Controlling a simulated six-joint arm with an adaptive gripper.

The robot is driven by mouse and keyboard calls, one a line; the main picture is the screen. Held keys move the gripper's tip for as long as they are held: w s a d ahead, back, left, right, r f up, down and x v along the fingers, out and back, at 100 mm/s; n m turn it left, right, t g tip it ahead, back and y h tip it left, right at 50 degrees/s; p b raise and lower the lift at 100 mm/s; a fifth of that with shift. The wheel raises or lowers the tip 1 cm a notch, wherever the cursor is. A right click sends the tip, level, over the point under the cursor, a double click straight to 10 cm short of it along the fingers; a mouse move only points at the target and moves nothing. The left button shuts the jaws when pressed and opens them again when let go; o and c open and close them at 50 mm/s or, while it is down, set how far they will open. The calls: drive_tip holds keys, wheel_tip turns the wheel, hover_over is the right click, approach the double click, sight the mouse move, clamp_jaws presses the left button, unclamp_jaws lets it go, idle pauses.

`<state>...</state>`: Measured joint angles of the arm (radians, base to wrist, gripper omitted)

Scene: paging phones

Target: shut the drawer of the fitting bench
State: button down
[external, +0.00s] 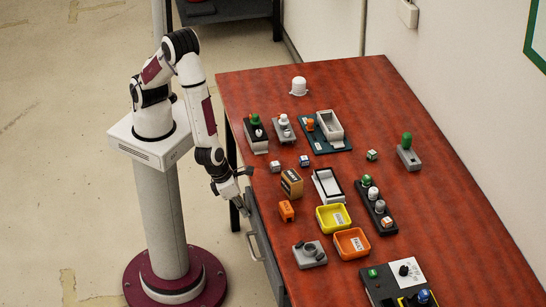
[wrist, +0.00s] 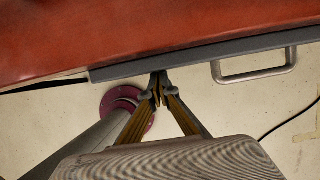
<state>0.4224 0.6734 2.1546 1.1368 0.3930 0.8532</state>
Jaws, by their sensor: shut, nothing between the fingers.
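The fitting bench (external: 450,215) has a red-brown wooden top. Its grey drawer (external: 265,237) is under the left edge, with a metal bar handle (external: 252,246). In the wrist view the drawer front (wrist: 185,57) shows as a grey strip along the tabletop edge, with the handle (wrist: 256,76) to the right. No drawer interior shows, so how far it stands out is hard to tell. My gripper (external: 243,207) is shut and empty, outside the bench near the far end of the drawer. In the wrist view its fingertips (wrist: 160,84) are close to the front, left of the handle; contact is unclear.
Yellow (external: 333,218) and orange (external: 352,243) trays, a grey fixture (external: 309,254) and several small parts stand on the bench. A control panel (external: 398,280) is at the near end. The floor left of the drawer is clear, apart from my pedestal.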

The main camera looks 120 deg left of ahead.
drive_tip(key=shift+w+a, duration=1.1)
drive_tip(key=shift+w, duration=0.1)
drive_tip(key=s+d, duration=0.1)
approach(250, 202)
drive_tip(key=shift+s+d+f, duration=1.25)
drive_tip(key=shift+f, duration=0.2)
